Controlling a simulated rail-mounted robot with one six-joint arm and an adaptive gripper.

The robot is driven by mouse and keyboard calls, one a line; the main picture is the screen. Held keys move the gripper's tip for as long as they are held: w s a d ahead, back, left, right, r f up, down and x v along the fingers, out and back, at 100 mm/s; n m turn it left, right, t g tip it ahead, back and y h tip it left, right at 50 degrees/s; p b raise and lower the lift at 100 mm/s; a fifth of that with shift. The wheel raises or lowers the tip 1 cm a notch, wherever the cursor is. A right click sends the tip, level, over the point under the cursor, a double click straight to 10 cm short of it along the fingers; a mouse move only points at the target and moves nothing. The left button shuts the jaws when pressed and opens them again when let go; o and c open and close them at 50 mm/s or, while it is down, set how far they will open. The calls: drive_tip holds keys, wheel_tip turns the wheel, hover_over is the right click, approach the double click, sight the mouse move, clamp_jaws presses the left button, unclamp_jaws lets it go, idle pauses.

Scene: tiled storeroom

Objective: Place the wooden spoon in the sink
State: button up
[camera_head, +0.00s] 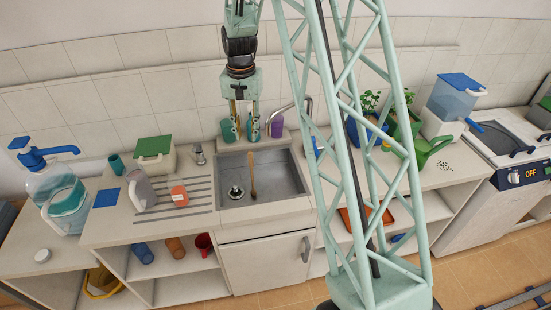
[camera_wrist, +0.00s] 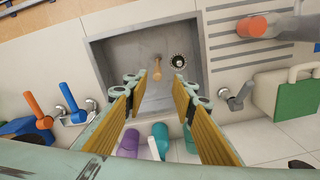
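The wooden spoon (camera_head: 252,176) shows inside the outline of the grey sink (camera_head: 285,182), below my gripper, left of the sink's middle and right of the drain. In the wrist view the spoon (camera_wrist: 157,70) looks foreshortened, over the sink (camera_wrist: 110,62) and beyond my fingertips. I cannot tell whether it rests on the basin floor or is still above it. My gripper (camera_head: 245,138) points down above the back edge of the sink. Its fingers (camera_wrist: 156,84) are wide apart with nothing between them.
A faucet (camera_head: 309,106) stands behind the sink. Colored cups, including a purple one (camera_head: 277,127), stand at the back edge. On the left are a drainboard (camera_head: 200,190), an orange item (camera_head: 179,195) and a green-lidded box (camera_head: 154,147). A green watering can (camera_head: 431,148) stands right.

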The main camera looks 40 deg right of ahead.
drive_tip(key=s+a+r+n+t, duration=0.1)
drive_tip(key=s+a+r, duration=0.3)
drive_tip(key=s+r, duration=0.35)
drive_tip(key=s+a+r+n, duration=0.2)
drive_tip(key=s+a+r, duration=0.3)
drive_tip(key=r, duration=0.4)
drive_tip(key=s+a+r+n+t, duration=0.1)
drive_tip(key=s+a+r, duration=0.2)
drive_tip(key=s+r, duration=0.5)
drive_tip(key=s+a+r+n, duration=0.1)
drive_tip(key=s+a+r, duration=0.1)
drive_tip(key=s, duration=0.6)
drive_tip(key=s+a+r+n+t, duration=0.1)
drive_tip(key=s+a+r+n, duration=0.1)
drive_tip(key=s, duration=0.7)
drive_tip(key=s+a+r+n, duration=0.1)
drive_tip(key=s+a, duration=0.1)
drive_tip(key=s, duration=0.6)
drive_tip(key=shift+s+a+r+n+t, duration=0.25)
drive_tip(key=shift+a+r+n+t, duration=0.05)
drive_tip(key=shift+a+r+t, duration=0.1)
wheel_tip(320, 180, down, 16)
drive_tip(key=b, duration=1.6)
drive_tip(key=shift+w+f, duration=0.1)
